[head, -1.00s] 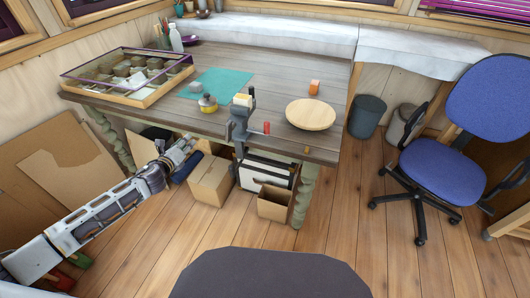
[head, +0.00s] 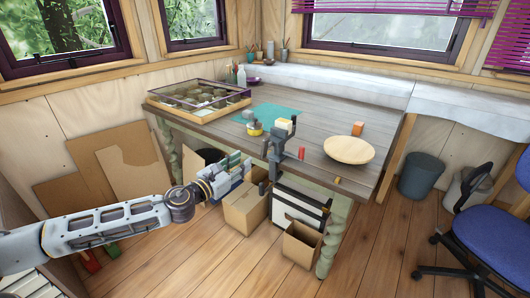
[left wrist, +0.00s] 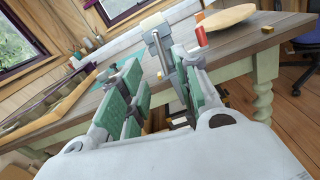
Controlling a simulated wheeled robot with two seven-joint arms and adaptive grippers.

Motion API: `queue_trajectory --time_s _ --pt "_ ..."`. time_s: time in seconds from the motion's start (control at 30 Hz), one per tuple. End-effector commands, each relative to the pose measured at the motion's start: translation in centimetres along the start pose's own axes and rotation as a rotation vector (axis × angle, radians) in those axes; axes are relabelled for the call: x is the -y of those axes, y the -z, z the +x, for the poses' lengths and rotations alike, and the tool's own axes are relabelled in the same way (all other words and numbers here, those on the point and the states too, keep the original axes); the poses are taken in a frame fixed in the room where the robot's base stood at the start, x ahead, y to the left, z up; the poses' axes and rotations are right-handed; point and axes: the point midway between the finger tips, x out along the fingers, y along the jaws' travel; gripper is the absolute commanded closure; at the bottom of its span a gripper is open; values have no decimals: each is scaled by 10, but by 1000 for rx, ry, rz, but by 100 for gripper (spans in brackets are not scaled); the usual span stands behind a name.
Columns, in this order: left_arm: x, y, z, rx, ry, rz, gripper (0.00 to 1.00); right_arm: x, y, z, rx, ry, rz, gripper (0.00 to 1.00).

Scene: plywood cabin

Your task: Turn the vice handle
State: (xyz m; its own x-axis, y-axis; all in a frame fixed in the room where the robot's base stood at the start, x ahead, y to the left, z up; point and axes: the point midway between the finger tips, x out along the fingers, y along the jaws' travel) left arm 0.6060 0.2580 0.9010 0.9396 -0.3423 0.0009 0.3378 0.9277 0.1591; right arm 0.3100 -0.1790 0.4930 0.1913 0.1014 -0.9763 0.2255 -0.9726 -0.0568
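The grey vice (head: 279,150) is clamped at the front edge of the wooden table (head: 228,131), with a pale block at its top. My left gripper (head: 246,176) is left of and below the vice, in front of the table edge. Its green-padded fingers (left wrist: 158,85) are apart with nothing held between them. I cannot tell whether they touch the vice. My right gripper is out of view.
Cardboard boxes (head: 245,208) stand below, close to my left gripper. A blue chair (head: 488,232) is at right.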

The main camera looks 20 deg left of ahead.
Motion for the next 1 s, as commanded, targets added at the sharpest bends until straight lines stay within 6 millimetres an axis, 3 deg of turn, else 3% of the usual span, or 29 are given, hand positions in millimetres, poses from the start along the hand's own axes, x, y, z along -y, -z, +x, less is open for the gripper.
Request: queue_trajectory --time_s 0.57,1.0 --pt "-1 -1 4 0 -2 -3 68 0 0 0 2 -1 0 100" --pt "-1 -2 25 2 -2 -2 68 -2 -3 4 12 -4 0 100"
